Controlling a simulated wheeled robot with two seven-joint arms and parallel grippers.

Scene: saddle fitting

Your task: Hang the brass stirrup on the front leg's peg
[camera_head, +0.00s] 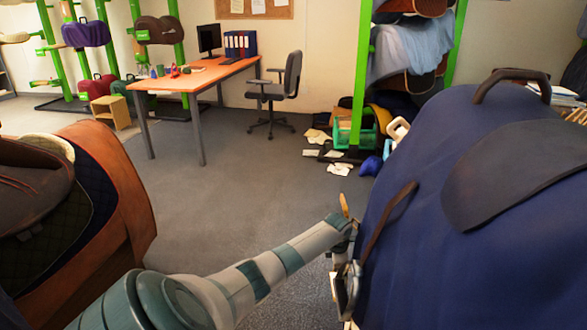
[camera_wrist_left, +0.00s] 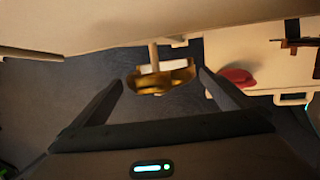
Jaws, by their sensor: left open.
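In the left wrist view a brass stirrup (camera_wrist_left: 165,84) sits between the fingertips of my left gripper (camera_wrist_left: 161,79). A pale peg (camera_wrist_left: 153,55) reaches from a cream beam (camera_wrist_left: 100,30) to the stirrup. They look in contact, but I cannot tell whether the peg passes through it. My left gripper is open, its fingers apart on either side of the stirrup. In the head view the left gripper (camera_head: 346,232) is low beside the big blue-covered saddle form (camera_head: 420,240), its fingers largely hidden. My right gripper is out of view.
A metal stirrup (camera_head: 346,288) hangs by the blue form's left side. A brown saddle (camera_head: 110,180) stands at left. A desk (camera_head: 195,75), chair (camera_head: 285,85) and green rack (camera_head: 362,80) are behind. Grey floor (camera_head: 215,190) is clear between. A red object (camera_wrist_left: 237,77) lies right of the stirrup.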

